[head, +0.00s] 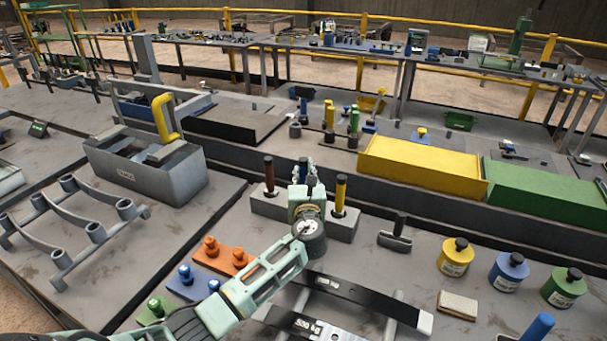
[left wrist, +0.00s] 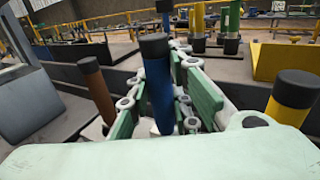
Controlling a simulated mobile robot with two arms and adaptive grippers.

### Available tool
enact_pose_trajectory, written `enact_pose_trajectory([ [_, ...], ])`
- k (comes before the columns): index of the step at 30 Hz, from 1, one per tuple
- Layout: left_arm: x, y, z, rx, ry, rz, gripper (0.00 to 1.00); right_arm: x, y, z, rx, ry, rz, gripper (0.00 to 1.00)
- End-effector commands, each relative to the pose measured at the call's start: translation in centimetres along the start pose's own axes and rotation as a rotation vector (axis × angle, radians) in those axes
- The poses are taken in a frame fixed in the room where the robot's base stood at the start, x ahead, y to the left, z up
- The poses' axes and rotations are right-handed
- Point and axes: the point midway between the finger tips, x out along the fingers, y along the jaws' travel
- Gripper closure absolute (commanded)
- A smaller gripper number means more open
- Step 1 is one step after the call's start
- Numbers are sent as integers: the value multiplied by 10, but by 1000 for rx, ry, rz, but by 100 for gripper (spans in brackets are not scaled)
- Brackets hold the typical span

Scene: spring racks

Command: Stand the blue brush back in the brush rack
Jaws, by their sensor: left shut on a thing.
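The brush rack (head: 262,206) is a grey block at mid-picture in the head view. A brown brush (head: 269,174) stands in its left part and a yellow brush (head: 341,190) in its right part. My left gripper (head: 305,185) is over the middle of the rack, shut on the blue brush (head: 303,172). In the left wrist view the blue brush (left wrist: 158,92) is roughly upright between the fingers, dark cap up, with the brown brush left and the yellow one right. Its lower end is hidden, so I cannot tell whether it is in the rack. My right gripper is not in view.
A grey bin (head: 150,175) with a yellow handle stands left of the rack. A dark-handled tool (head: 396,238) lies to the right, with yellow, blue and green bottles beyond. Yellow (head: 422,170) and green (head: 545,192) boxes stand behind. Coloured peg plates lie in front.

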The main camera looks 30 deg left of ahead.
Motion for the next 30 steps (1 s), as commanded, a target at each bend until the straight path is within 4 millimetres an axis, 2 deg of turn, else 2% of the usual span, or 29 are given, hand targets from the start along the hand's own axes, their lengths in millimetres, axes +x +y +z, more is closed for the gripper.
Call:
enact_pose_trajectory([
  [30,0,0,-21,1,0,0,100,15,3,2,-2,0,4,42],
])
